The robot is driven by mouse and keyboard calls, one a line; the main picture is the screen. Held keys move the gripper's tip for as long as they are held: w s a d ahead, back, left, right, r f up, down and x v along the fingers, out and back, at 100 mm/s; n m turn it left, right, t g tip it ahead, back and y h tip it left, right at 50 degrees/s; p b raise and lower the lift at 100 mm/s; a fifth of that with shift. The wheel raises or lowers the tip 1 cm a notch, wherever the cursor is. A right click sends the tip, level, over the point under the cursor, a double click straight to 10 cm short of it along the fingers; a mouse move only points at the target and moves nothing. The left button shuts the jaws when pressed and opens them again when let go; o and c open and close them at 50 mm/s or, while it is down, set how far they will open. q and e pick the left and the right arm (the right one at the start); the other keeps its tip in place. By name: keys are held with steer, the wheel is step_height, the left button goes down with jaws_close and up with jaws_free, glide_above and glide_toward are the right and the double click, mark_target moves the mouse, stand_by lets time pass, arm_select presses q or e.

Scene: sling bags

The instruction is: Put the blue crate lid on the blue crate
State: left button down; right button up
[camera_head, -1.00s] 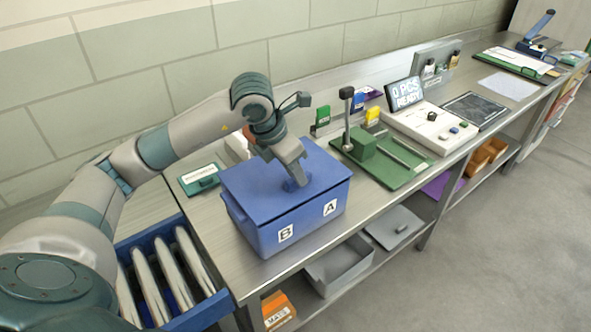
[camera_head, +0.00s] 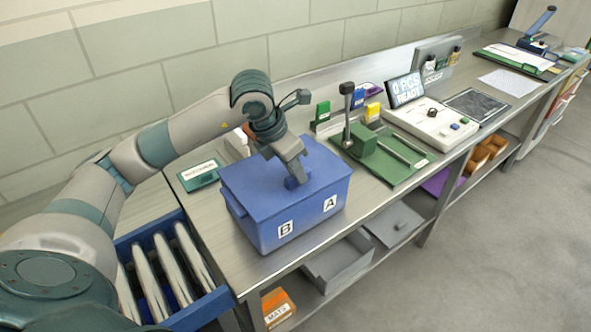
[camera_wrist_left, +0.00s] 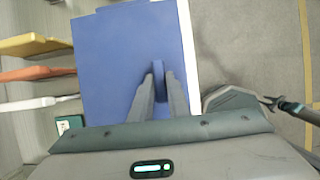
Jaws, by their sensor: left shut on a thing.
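The blue crate (camera_head: 262,232) stands on the metal bench, with labels B and A on its sides. The blue crate lid (camera_head: 253,182) lies over the crate's top and looks level and roughly lined up with the rim. My left gripper (camera_head: 297,180) is shut on the lid's handle, pointing down from above. In the left wrist view, the fingers (camera_wrist_left: 159,88) are on both sides of the raised handle, and the flat lid (camera_wrist_left: 108,60) fills the middle. Whether the lid is fully seated cannot be told.
A green press fixture (camera_head: 385,155) stands right of the crate, with a control box (camera_head: 430,122) beyond. Grey trays (camera_head: 338,262) lie on the lower shelf.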

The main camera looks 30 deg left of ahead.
arm_select(q)
steer(key=shift+f, duration=0.25)
arm_select(e)
steer(key=shift+f, duration=0.25)
arm_select(q)
steer(key=c, duration=1.6)
jaws_free()
arm_select(e)
steer(key=shift+d, duration=0.1)
arm_select(q)
steer(key=shift+r, duration=0.15)
arm_select(e)
steer(key=shift+f, duration=0.1)
